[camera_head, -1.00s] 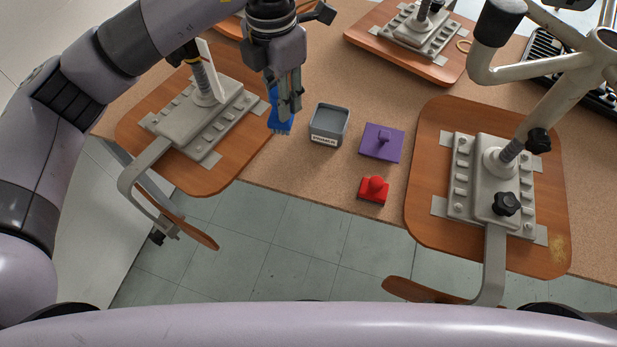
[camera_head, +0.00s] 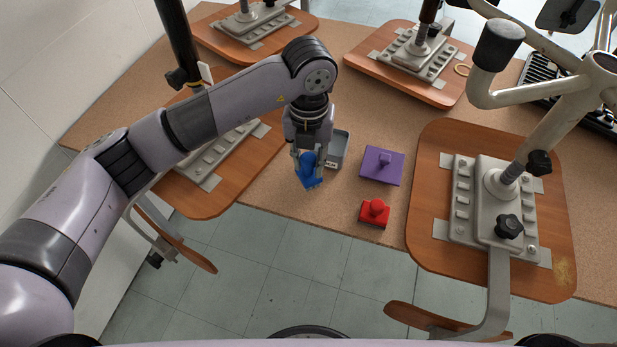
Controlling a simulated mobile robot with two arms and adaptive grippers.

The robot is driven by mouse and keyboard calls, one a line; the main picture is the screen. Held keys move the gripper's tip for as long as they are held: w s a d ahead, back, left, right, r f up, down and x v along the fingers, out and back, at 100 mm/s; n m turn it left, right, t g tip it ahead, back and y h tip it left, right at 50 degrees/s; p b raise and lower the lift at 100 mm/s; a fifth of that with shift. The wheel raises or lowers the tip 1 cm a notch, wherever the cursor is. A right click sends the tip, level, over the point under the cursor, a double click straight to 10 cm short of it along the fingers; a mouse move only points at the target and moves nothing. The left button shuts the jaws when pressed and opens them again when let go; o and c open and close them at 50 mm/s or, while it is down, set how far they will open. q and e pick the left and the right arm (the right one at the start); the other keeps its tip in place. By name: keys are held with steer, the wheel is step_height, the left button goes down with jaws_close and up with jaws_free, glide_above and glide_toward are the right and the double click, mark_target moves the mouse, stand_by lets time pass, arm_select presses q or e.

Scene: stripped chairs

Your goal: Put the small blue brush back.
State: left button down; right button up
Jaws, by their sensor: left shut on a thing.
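The small blue brush (camera_head: 309,178) is in my left gripper (camera_head: 308,158), which is shut on it and points down. The brush hangs beside the left side of a small grey open box (camera_head: 340,147) with a label on its front. The gripper covers part of the box, so its inside shows only partly. Whether the brush touches the table cannot be told. My right gripper is not in view.
A purple block with a knob (camera_head: 381,165) and a red one (camera_head: 375,212) stand right of the box on the brown tabletop (camera_head: 290,200). Upturned chair seats lie left (camera_head: 225,190) and right (camera_head: 440,240). A keyboard (camera_head: 543,70) lies at the back right.

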mark_target(308, 172)
arm_select(q)
step_height(308, 172, down, 4)
steer(key=shift+f, duration=0.1)
step_height(308, 172, down, 3)
steer(key=shift+f+p, duration=0.1)
steer(key=shift+p, duration=0.35)
steer(key=shift+f, duration=0.25)
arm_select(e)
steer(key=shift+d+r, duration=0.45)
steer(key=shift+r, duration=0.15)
arm_select(q)
steer(key=shift+f, duration=0.1)
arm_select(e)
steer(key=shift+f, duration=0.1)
arm_select(q)
steer(key=c, duration=1.8)
jaws_free()
steer(key=shift+f, duration=0.1)
steer(key=o, duration=0.5)
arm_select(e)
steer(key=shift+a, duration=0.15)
